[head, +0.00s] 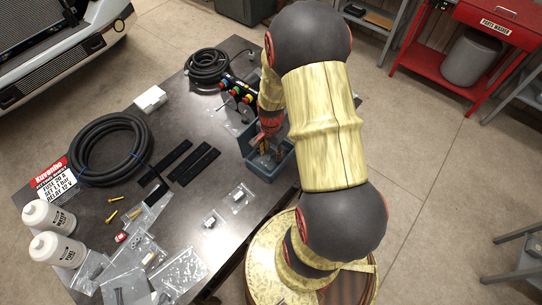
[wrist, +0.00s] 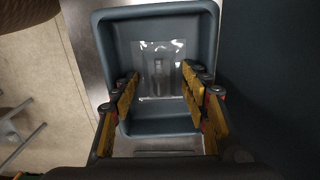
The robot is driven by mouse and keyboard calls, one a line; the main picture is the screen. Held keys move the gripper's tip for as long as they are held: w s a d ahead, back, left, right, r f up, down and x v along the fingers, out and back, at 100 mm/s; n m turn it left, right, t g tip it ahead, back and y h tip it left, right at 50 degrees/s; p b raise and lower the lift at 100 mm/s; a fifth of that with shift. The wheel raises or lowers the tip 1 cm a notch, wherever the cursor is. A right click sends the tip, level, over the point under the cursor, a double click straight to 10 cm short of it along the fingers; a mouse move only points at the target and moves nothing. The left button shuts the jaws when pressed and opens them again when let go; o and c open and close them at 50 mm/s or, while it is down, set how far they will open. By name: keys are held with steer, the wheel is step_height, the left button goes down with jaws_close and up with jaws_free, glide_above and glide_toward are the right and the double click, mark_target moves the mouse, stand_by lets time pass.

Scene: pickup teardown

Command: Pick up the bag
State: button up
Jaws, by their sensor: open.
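A clear flat plastic bag (wrist: 158,60) with a small grey part in it lies on the floor of a blue-grey bin (wrist: 112,45) in the wrist view. My gripper (wrist: 160,84) is open over the bin, its yellow-padded fingers on either side of the bag's near part, with nothing between them. Whether the fingertips touch the bag cannot be told. In the head view my gripper (head: 264,149) points down into the bin (head: 270,173), and the bag in it is hidden. Other clear bags lie on the table, including one with a small part (head: 238,195).
The dark table (head: 190,205) also holds a coiled black hose (head: 82,168), black strips (head: 196,163), a cable coil (head: 205,66), white bottles (head: 48,216) and several bags of parts (head: 180,275). The bin's walls surround my fingers. A red cart (head: 440,52) stands apart at the upper right.

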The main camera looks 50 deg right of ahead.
steer(key=shift+c, duration=0.9)
steer(key=c, duration=0.7)
steer(key=shift+r, duration=0.1)
steer(key=shift+c, duration=0.7)
